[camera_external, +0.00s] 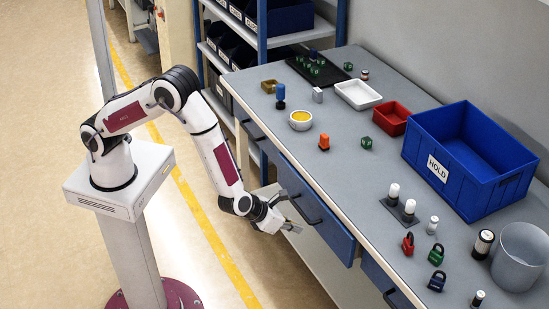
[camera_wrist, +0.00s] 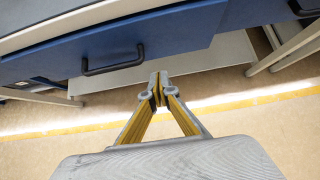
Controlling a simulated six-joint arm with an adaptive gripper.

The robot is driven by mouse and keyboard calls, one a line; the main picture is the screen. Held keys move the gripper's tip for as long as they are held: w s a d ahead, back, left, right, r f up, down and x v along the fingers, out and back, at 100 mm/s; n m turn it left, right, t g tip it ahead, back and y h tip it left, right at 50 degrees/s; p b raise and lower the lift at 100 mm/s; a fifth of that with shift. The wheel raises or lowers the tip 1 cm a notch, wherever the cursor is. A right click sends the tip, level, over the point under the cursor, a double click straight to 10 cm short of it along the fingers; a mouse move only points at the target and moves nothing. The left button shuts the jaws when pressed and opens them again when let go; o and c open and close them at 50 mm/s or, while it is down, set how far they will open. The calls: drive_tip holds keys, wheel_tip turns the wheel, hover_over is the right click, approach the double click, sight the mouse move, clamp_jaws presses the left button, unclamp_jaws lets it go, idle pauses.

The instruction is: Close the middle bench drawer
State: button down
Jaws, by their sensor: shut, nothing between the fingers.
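The middle bench drawer (camera_external: 333,232) has a blue front with a dark bar handle (camera_external: 306,209). Its front stands out from the bench, so it is partly open; how far is hard to tell. In the wrist view the drawer front (camera_wrist: 175,38) and its handle (camera_wrist: 113,64) fill the upper left. My gripper (camera_external: 291,228) is in front of and below the drawer front, near the handle. In the wrist view my gripper (camera_wrist: 158,82) has its fingertips together and empty, to the right of the handle. Contact with the drawer cannot be made out.
Neighbouring drawers have handles on the far side (camera_external: 253,131) and near side (camera_external: 388,297). The grey benchtop (camera_external: 330,180) carries a blue HOLD crate (camera_external: 428,178), trays, padlocks and small parts. Open floor (camera_external: 225,285) lies left of the bench.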

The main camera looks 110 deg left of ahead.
sight(328, 220)
drive_tip(key=shift+w+a+f, duration=0.85)
drive_tip(key=shift+w+a, duration=0.2)
drive_tip(key=shift+w+a+f, duration=0.8)
drive_tip(key=shift+w+a, duration=0.25)
drive_tip(key=shift+w, duration=0.05)
drive_tip(key=shift+w+a+f, duration=0.85)
drive_tip(key=shift+w+a, duration=0.2)
drive_tip(key=shift+w+a, duration=1.35)
drive_tip(key=shift+w+a+r, duration=0.1)
drive_tip(key=shift+w+a, duration=0.2)
drive_tip(key=shift+a, duration=0.1)
drive_tip(key=shift+a+r, duration=0.1)
